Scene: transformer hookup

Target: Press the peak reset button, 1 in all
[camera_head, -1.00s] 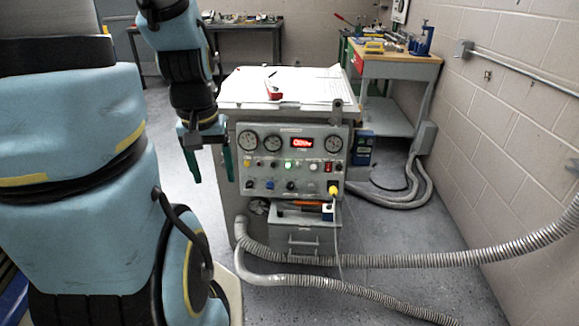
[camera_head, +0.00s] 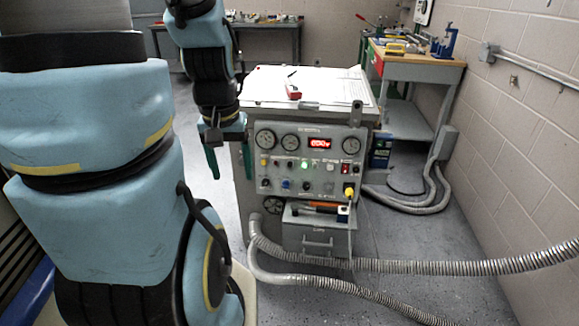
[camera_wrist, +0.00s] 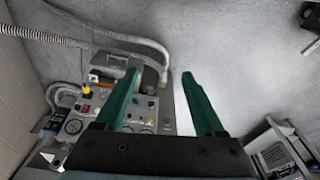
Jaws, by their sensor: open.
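The grey control panel (camera_head: 283,172) on the front of a cabinet carries several dials, a lit red display (camera_head: 319,143), a lit green button (camera_head: 304,164) and several small knobs and buttons. Which one is the peak reset button cannot be read. My gripper (camera_head: 230,162) is in front of the panel's left end, fingers pointing down, apart from it. In the wrist view the two green fingers of my gripper (camera_wrist: 165,85) stand wide apart with nothing between them. The panel (camera_wrist: 145,110) shows beside and partly behind the left finger.
A yellow plug (camera_head: 349,191) with a cable sits at the panel's lower right. Ribbed hoses (camera_head: 400,266) run across the floor to the right. A workbench (camera_head: 417,68) stands at the back right.

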